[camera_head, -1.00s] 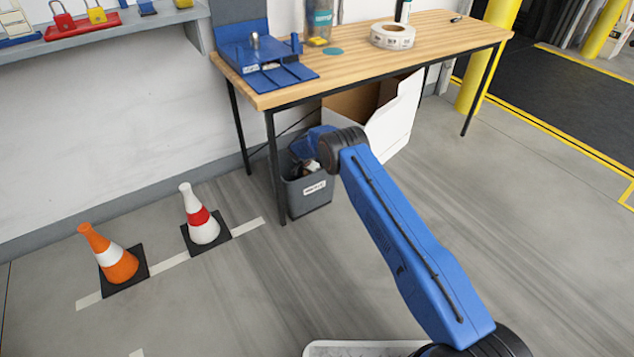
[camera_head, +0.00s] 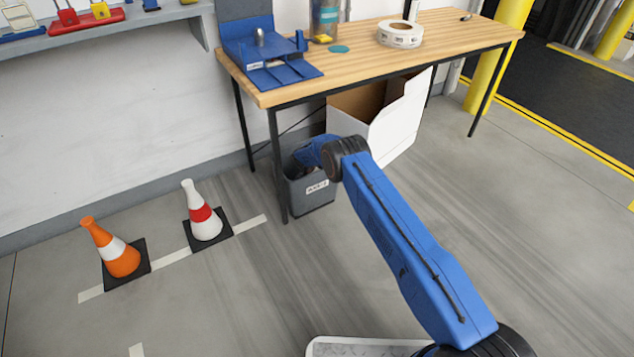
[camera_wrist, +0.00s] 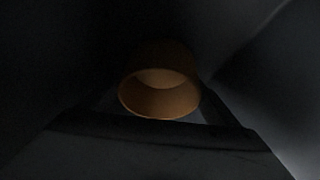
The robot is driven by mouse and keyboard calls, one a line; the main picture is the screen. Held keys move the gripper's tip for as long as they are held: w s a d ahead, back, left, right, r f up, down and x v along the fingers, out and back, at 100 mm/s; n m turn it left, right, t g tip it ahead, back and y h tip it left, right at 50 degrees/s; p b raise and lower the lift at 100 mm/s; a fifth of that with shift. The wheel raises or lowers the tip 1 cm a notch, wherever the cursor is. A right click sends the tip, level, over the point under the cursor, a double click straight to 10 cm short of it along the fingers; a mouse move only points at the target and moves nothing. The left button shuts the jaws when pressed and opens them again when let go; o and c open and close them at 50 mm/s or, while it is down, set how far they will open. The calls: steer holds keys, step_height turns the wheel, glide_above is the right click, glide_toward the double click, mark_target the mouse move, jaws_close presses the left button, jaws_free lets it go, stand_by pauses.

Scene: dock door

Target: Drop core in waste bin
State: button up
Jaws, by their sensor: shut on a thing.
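The waste bin (camera_head: 312,197) is a grey, labelled box on the floor under the front left end of the workbench in the head view. My gripper end is down inside the bin mouth there, and its fingers are hidden by the bin. In the wrist view the brown cardboard core (camera_wrist: 160,98) is a short hollow tube, its open end facing the camera. My gripper (camera_wrist: 155,125) is shut on the core, with dark surfaces all around. The view is too dark to tell whether the core touches the bin's floor.
The workbench (camera_head: 400,62) stands over the bin, with a label roll (camera_head: 400,36) and a blue dispenser (camera_head: 265,60) on top. A thin table leg (camera_head: 278,165) is close by the bin. A white carton (camera_head: 397,125) stands behind. Two cones (camera_head: 112,252) (camera_head: 204,214) stand left.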

steer(key=shift+f, duration=0.3)
steer(key=o, duration=1)
steer(key=shift+o, duration=0.2)
steer(key=shift+r, duration=0.1)
steer(key=shift+r, duration=0.3)
steer(key=v, duration=1.2)
steer(key=shift+r, duration=0.25)
steer(key=shift+w+d, duration=0.1)
